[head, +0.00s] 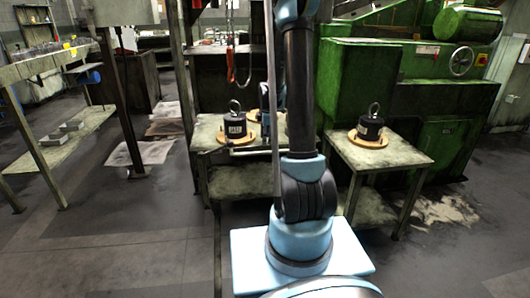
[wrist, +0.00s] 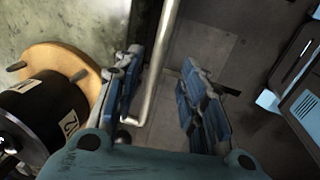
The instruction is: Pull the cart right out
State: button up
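The cart (head: 206,134) is a worn, pale metal table with a lower shelf, at the middle of the head view. A metal handle bar (head: 250,152) runs along its front edge. In the wrist view the bar (wrist: 157,75) passes between the spread fingers of my gripper (wrist: 160,98), nearer the left finger. The right finger is clearly apart from it; whether the left one touches cannot be told. In the head view my arm hides part of the cart and most of the gripper. A black weight (head: 235,125) with a ring stands on a wooden disc on the cart.
A second metal table (head: 408,152) with another black weight (head: 370,130) stands to the right. Behind it is a large green machine (head: 360,82). A red hook (head: 230,66) hangs above the cart. A workbench (head: 40,66) stands at left. The floor (head: 110,220) at front left is clear.

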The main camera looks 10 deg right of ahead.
aim_at(266, 149)
jog(key=shift+w+f, duration=0.3)
jog(key=shift+f, duration=1.15)
jog(key=shift+w+f, duration=0.25)
jog(key=shift+f, duration=1.15)
jog(key=shift+w+f, duration=0.3)
jog(key=shift+f, duration=1.15)
grip_shut()
